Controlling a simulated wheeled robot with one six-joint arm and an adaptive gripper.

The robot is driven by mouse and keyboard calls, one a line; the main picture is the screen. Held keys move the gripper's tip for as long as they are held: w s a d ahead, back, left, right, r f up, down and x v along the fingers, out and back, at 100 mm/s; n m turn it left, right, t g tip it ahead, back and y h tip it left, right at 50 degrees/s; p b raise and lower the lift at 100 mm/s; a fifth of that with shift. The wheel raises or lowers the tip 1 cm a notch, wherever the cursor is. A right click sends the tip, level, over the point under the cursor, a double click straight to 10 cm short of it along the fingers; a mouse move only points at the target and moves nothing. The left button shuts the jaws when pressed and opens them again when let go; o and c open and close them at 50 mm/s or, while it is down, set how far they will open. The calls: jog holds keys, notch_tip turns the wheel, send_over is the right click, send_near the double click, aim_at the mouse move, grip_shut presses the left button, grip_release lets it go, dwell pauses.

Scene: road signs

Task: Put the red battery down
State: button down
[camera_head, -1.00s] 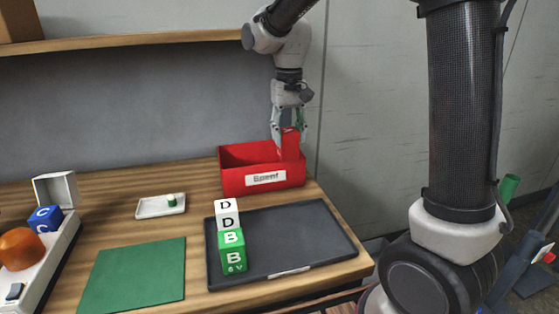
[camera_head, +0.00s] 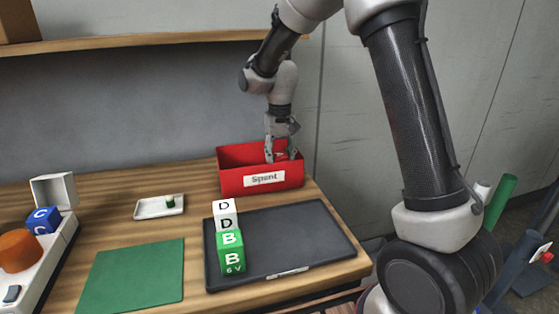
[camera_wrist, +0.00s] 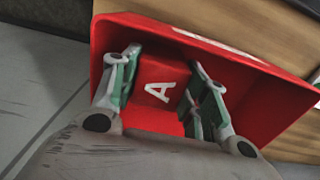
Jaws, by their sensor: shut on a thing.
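The red battery (camera_wrist: 158,84), a red block with a white letter A, is between the fingers of my gripper (camera_wrist: 160,92) in the wrist view. My gripper (camera_head: 281,156) is shut on it and reaches down into the red bin labelled "Spent" (camera_head: 232,184). The bin's red walls (camera_wrist: 265,100) surround the battery in the wrist view. In the head view the battery is mostly hidden by the fingers and the bin's front wall. I cannot tell whether it touches the bin floor.
A dark tray (camera_head: 310,240) holds a white D block (camera_head: 225,214) on or behind a green B block (camera_head: 231,252). A small white dish (camera_head: 150,208) holds a small green item. A green mat (camera_head: 130,272) lies in front. A wooden shelf (camera_head: 130,43) runs above the bench.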

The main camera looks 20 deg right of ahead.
jog(key=shift+w+f, duration=0.15)
jog(key=shift+f, duration=0.45)
jog(key=shift+f, duration=0.2)
jog(key=c, duration=0.8)
grip_release()
jog(key=shift+o, duration=0.2)
